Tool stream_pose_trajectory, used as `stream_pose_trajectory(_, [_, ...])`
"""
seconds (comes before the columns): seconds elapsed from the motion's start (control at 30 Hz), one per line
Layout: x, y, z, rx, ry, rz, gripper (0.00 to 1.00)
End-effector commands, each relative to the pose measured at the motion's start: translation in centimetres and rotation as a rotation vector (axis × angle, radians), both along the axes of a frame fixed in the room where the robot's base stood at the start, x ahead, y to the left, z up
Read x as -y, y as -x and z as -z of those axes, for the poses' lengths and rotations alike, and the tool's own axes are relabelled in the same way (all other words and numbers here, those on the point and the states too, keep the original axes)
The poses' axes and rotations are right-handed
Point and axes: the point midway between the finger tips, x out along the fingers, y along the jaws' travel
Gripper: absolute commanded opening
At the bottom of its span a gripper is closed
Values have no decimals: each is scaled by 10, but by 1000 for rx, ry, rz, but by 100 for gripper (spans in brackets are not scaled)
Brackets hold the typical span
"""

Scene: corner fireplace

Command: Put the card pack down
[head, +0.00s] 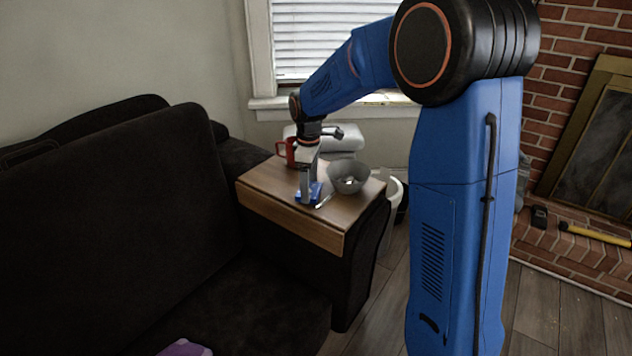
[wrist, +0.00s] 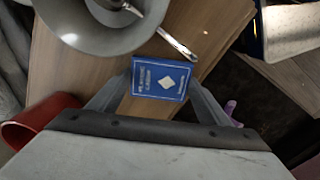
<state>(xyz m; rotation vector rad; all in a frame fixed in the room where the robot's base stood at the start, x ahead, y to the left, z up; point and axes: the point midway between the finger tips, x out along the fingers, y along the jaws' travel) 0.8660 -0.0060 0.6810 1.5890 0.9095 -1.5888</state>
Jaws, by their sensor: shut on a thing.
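My gripper (head: 309,193) is shut on the pack, low over the wooden side-table top (head: 266,185) in the head view. The pack (head: 314,190) shows there as a small blue patch at the fingertips. I cannot tell whether the pack touches the wood.
A grey bowl (head: 348,177) with something pale inside stands close to the right of the pack, with a metal utensil (wrist: 177,44) beside it. A red mug (head: 287,151) stands behind. The table's front left part is clear. A dark sofa (head: 120,230) adjoins the left side.

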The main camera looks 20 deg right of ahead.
Motion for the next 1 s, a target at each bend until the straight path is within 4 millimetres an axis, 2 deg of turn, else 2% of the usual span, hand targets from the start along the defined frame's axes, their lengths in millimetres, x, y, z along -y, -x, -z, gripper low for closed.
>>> stream_pose_trajectory(0.27, [29,-21,0,0,0,3,48])
stream_pose_trajectory(0.7, [28,-21,9,0,0,0,48])
stream_pose_trajectory(0.73, [28,-21,9,0,0,0,76])
stream_pose_trajectory(0.8, [28,-21,9,0,0,0,90])
stream_pose_trajectory(1.0, [28,-21,9,0,0,0,90])
